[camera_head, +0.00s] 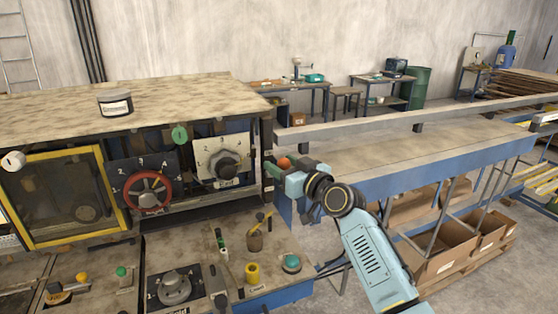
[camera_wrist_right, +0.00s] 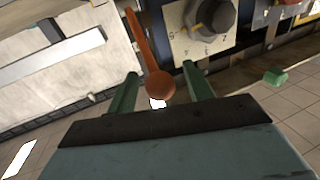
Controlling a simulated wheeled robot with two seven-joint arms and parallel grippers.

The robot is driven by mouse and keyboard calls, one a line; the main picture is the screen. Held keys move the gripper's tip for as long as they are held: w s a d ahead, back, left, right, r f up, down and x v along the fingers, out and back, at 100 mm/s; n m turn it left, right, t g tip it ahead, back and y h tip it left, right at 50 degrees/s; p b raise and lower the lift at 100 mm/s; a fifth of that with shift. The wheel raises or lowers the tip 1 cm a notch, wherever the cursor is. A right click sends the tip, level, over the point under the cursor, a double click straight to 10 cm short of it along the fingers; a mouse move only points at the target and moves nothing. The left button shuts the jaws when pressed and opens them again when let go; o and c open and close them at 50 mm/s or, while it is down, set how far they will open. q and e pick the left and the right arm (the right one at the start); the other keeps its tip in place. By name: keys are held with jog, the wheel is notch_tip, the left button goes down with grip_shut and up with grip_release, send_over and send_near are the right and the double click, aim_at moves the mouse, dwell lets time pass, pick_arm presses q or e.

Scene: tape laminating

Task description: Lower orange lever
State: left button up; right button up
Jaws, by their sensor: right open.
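The orange lever shows in the right wrist view as an orange rod with a round knob (camera_wrist_right: 160,86) at its near end. In the head view its orange knob (camera_head: 284,163) shows at the right end of the machine. My right gripper (camera_head: 278,168) is at the knob in the head view. In the right wrist view its two green fingers (camera_wrist_right: 158,84) are apart, with the knob between them. I cannot tell whether either finger touches it. My left gripper is not in view.
The machine panel carries a red handwheel (camera_head: 148,190) and a black dial (camera_head: 224,165) left of my right gripper. Below are a yellow cup (camera_head: 253,273) and a teal button (camera_head: 291,263). A long conveyor table (camera_head: 400,150) extends right.

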jog(key=shift+x, duration=0.9)
grip_shut()
